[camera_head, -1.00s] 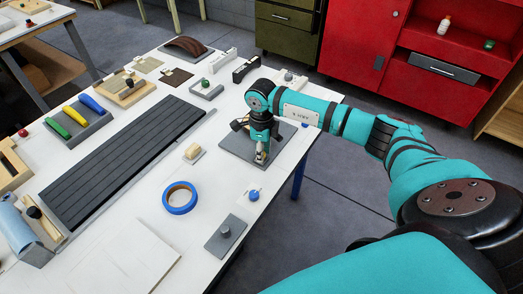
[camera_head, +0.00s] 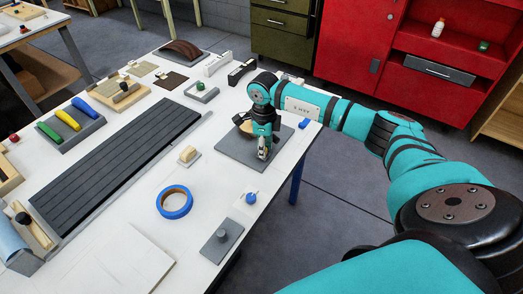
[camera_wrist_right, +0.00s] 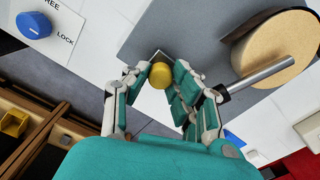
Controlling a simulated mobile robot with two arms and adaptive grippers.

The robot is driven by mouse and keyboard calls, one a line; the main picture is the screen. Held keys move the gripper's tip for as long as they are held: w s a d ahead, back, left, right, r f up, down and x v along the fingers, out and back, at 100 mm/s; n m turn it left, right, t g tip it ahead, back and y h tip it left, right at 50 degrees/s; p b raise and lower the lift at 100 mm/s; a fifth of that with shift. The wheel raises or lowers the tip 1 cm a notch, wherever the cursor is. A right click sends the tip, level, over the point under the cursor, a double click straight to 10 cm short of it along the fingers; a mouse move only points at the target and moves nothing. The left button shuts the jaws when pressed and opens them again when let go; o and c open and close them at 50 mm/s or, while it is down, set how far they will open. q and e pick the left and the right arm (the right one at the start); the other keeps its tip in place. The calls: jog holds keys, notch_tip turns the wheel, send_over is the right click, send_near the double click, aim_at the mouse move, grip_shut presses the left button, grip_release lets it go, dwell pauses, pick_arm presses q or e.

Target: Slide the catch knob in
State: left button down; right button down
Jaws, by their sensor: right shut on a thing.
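The brass-yellow catch knob (camera_wrist_right: 161,75) shows in the right wrist view, between the fingers of my right gripper (camera_wrist_right: 160,80). The gripper is shut on it, near the corner of a grey plate (camera_wrist_right: 190,35). In the head view my right gripper (camera_head: 263,152) points down at the front part of the same grey plate (camera_head: 233,149). The knob is too small and covered to make out there. My left gripper is not in view.
A blue dial (camera_wrist_right: 34,25) marked FREE and LOCK is beside the plate. A round wooden piece (camera_wrist_right: 275,48) with a metal rod lies on the plate. Blue tape (camera_head: 174,202), a grey block with a knob (camera_head: 222,238) and a long dark slatted panel (camera_head: 120,160) are on the table.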

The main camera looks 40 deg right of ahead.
jog(key=c, duration=1.1)
grip_release()
jog(key=shift+r, duration=0.1)
notch_tip(320, 180, up, 12)
jog(key=shift+f, duration=0.1)
